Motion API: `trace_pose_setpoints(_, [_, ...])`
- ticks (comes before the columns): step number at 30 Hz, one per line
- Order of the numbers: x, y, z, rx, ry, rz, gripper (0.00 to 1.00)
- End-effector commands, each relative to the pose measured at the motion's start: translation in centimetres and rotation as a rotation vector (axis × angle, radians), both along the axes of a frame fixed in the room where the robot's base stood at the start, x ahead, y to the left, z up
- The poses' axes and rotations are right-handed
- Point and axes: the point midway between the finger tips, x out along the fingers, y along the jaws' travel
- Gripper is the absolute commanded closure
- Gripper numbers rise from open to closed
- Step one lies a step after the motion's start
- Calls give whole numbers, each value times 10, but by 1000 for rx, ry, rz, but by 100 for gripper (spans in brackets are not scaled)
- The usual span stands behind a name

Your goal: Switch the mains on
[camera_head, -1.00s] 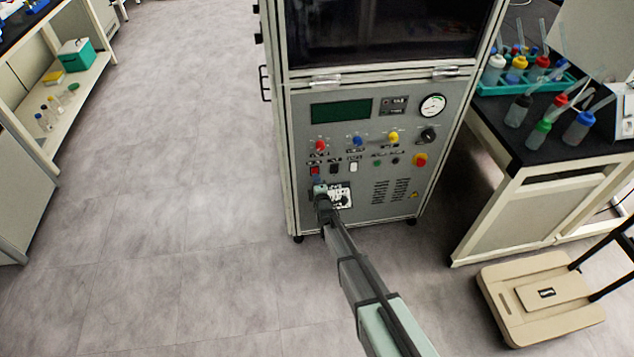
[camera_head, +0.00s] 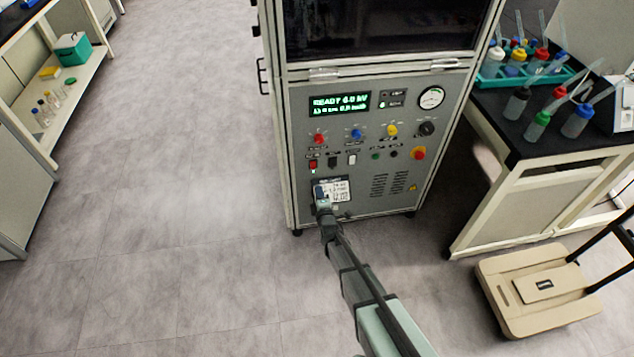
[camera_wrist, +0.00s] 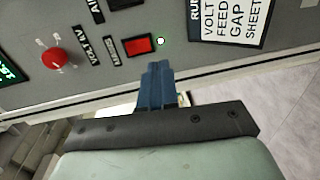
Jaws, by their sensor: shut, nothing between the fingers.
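The mains switch, a red rocker (camera_head: 313,164), is at the left of the cabinet's front panel (camera_head: 365,210). In the wrist view the red rocker (camera_wrist: 138,45) lies just beyond my fingertips, with a small lit light beside it. My gripper (camera_head: 320,189) is below the switch, in front of the panel. In the wrist view my gripper (camera_wrist: 156,68) has its blue fingers shut together with nothing held; they appear apart from the rocker. The display (camera_head: 340,106) is lit green and reads READY with a kV value.
The panel also has red, blue and yellow knobs (camera_head: 357,133), a dial gauge (camera_head: 431,97) and a printed label (camera_head: 339,189). A bench with bottles (camera_head: 545,155) stands to the right, with a beige cart (camera_head: 520,318) below it. The floor to the left is clear.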

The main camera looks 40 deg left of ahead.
Motion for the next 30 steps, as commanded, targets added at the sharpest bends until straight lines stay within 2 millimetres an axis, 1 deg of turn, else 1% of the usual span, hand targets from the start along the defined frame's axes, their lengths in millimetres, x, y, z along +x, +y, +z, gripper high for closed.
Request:
trace_pose_setpoints(1, [-9,-9,0,-1,1,0,100])
trace_pose_setpoints(3, [-16,-16,-2,-1,1,0,100])
trace_pose_setpoints(9, [-30,-30,-5,-1,1,0,100])
trace_pose_setpoints(14, [-34,-34,-6,-1,1,0,100])
trace_pose_setpoints(26, [-35,-35,-6,0,0,0,100])
trace_pose_setpoints(30, [-39,-39,-6,0,0,0,100])
